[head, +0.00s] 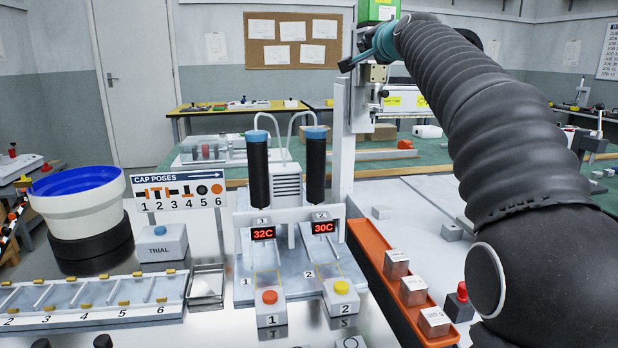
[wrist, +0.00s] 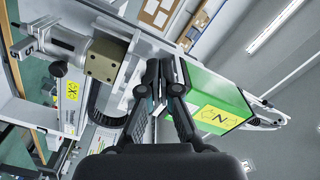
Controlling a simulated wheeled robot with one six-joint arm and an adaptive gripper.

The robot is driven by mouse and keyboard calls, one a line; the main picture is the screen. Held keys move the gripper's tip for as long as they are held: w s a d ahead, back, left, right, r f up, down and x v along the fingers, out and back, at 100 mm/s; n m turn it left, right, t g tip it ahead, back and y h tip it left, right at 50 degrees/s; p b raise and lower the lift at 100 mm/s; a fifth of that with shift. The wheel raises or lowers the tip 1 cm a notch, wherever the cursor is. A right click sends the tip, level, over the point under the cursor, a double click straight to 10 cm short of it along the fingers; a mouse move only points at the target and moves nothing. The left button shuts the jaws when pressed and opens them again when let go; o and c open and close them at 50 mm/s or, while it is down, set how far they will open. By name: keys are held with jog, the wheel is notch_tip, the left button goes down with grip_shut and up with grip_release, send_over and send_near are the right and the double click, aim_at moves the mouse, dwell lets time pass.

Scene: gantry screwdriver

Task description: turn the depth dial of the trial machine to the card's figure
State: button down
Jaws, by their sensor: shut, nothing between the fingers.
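My gripper (head: 347,65) is raised high at the gantry in the head view, beside its upright column. In the wrist view my gripper (wrist: 161,66) has its two dark fingers together with nothing between them. A box marked TRIAL (head: 161,250) with a blue button stands at the left.
An orange tray (head: 372,245) holds metal blocks. A white bowl feeder (head: 85,215) and CAP POSES sign (head: 178,190) stand left. A metal bracket (wrist: 105,60) is near my fingers.

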jog(key=s, duration=0.1)
jog(key=s+b, duration=0.1)
jog(key=s, duration=0.1)
jog(key=s+d+b, duration=0.1)
jog(key=s, duration=0.1)
jog(key=shift+s, duration=0.2)
